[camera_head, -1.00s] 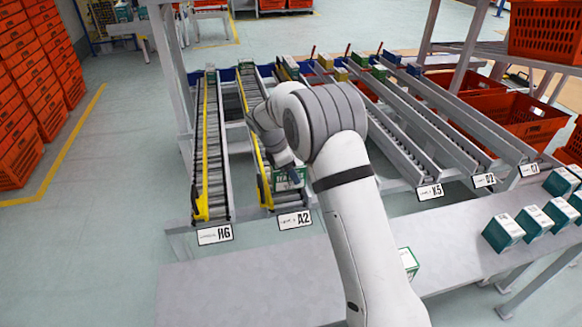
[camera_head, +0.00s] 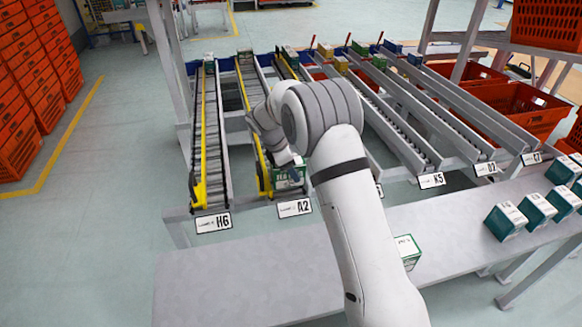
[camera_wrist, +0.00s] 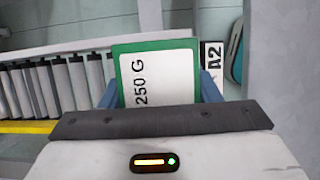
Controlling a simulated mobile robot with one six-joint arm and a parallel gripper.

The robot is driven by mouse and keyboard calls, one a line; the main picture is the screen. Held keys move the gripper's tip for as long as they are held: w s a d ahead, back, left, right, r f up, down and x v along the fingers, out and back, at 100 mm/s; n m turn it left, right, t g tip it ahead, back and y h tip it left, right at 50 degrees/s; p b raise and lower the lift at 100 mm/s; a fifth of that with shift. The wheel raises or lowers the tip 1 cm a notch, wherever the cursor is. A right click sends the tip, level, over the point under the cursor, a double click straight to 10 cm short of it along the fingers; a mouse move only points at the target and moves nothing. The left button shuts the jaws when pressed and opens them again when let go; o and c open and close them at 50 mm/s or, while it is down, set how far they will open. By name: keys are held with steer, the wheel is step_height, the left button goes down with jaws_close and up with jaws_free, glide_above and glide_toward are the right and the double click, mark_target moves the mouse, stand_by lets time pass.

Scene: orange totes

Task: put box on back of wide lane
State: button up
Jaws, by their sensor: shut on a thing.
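My gripper (camera_head: 285,173) is shut on a green and white box (camera_head: 292,179) in the head view, at the front end of the roller lane labelled A2 (camera_head: 294,208). In the wrist view, the box (camera_wrist: 160,70) shows a white face with "250 G" and a green edge, between the blue fingers (camera_wrist: 158,92). The lane's rollers (camera_wrist: 65,88) lie to its left there. Whether the box touches the rollers cannot be told. My arm hides part of the lanes right of A2.
Lane H6 (camera_head: 213,150) is left of A2, with a box (camera_head: 209,66) at its back. Lane K5 (camera_head: 400,135) and others are to the right. Several green and white boxes (camera_head: 505,221) stand on the grey front table (camera_head: 245,275). Orange totes (camera_head: 22,130) are stacked at left.

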steer(key=o, duration=1.1)
steer(key=shift+o, duration=0.2)
steer(key=b+v, duration=0.1)
steer(key=v, duration=0.6)
steer(key=shift+s+a+r, duration=0.1)
steer(key=shift+r, duration=0.25)
